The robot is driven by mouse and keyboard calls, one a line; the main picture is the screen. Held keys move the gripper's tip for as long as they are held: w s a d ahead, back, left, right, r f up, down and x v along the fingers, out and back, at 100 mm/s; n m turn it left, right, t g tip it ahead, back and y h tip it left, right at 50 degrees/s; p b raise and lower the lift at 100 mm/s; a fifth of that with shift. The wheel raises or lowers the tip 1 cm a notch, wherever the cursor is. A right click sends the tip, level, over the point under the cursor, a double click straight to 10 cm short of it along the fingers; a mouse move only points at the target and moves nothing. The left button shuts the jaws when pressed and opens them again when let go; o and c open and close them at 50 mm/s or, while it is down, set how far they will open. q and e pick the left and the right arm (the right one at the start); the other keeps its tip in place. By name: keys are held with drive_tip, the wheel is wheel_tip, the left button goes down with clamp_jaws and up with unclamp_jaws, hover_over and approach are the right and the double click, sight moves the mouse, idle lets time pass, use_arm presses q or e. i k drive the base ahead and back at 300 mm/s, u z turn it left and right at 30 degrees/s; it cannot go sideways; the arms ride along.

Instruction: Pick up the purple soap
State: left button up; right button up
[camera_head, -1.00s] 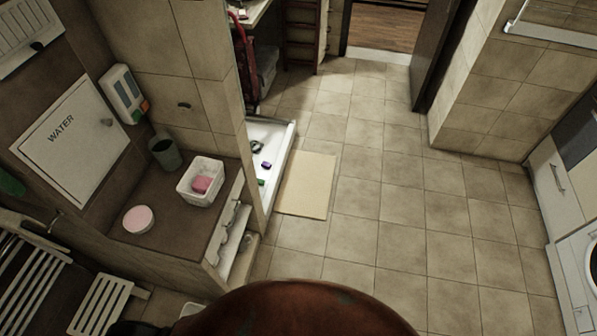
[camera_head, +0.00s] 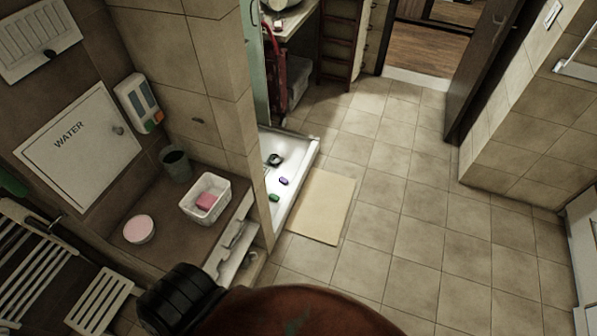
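A small purple soap (camera_head: 283,181) lies on the floor of the white shower basin (camera_head: 299,165), in the middle of the camera_head view. A small green piece (camera_head: 274,198) lies nearer to me in the same basin, and a dark round drain-like part (camera_head: 274,160) sits farther back. The purple soap is uncovered and apart from both. Neither of my grippers is in view, so I cannot see whether they are open or shut.
A beige mat (camera_head: 322,207) lies beside the basin. A tiled wall edge stands left of the basin. A brown ledge holds a white basket (camera_head: 206,198) with a pink block, a dark cup (camera_head: 175,164) and a pink round item (camera_head: 139,229). The tiled floor on the right is clear.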

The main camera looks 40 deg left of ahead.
sight(282, 179)
drive_tip(key=u, duration=0.1)
drive_tip(key=i, duration=1.95)
drive_tip(key=u, duration=0.95)
drive_tip(key=i, duration=1.2)
drive_tip(key=u, duration=1.5)
drive_tip(key=i, duration=0.55)
drive_tip(key=u, duration=0.35)
